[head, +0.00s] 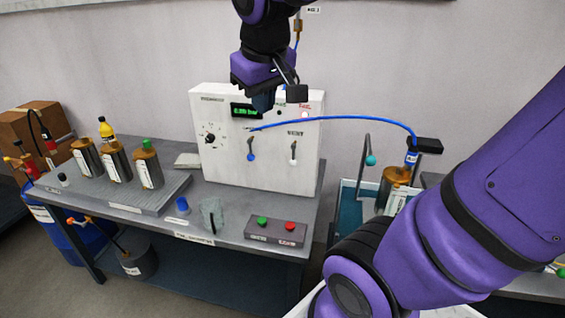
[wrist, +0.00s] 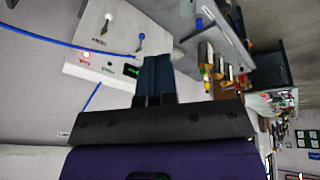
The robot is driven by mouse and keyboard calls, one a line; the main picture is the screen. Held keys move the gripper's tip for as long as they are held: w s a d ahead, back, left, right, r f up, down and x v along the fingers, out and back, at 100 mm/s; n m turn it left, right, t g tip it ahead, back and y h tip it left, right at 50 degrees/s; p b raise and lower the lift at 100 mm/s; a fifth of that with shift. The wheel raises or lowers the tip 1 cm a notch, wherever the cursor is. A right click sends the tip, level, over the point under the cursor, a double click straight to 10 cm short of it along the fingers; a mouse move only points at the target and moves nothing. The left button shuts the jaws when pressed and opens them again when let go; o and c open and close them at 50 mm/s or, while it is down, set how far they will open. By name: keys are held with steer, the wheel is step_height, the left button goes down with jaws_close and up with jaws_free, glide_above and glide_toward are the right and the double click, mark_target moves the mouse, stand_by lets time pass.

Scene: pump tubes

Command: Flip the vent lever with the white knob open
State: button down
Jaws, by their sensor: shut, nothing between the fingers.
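The white panel box (head: 222,165) stands at the back of the bench. The vent lever (head: 294,150) is on its right part, under a label, with its white knob (head: 293,161) hanging down. It also shows in the wrist view as a lever with a white knob (wrist: 108,17). A second lever with a blue knob (head: 251,157) hangs to its left; that blue knob also shows in the wrist view (wrist: 141,36). My gripper (head: 262,103) is shut and empty, in front of the panel's upper part by the green display, above and apart from both levers. Its closed fingers (wrist: 153,78) show in the wrist view.
A blue tube (head: 350,118) arches from the panel to a bottle (head: 394,185) on the right. Metal bottles (head: 148,168) stand on the bench's left. A button box (head: 276,231) with green and red buttons sits in front. The bench before the panel is mostly clear.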

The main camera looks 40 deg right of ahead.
mark_target(293, 156)
steer(key=w+d+f+g+h, duration=0.15)
steer(key=w+d+f, duration=0.25)
steer(key=w, duration=0.4)
steer(key=w+d+f+g+h, duration=0.1)
steer(key=w+d+f+g, duration=0.1)
steer(key=w+d+f, duration=0.5)
steer(key=w+d+f+g, duration=0.1)
steer(key=w+d+f, duration=0.3)
steer(key=w+f, duration=0.2)
steer(key=w+d+f+g, duration=0.1)
steer(key=w+d+f, duration=0.3)
steer(key=f, duration=0.7)
steer(key=shift+w, duration=0.9)
steer(key=s+d+f, duration=0.3)
steer(key=d+f, duration=0.4)
steer(key=f, duration=0.1)
steer(key=shift+s+d, duration=0.3)
steer(key=shift+d, duration=0.05)
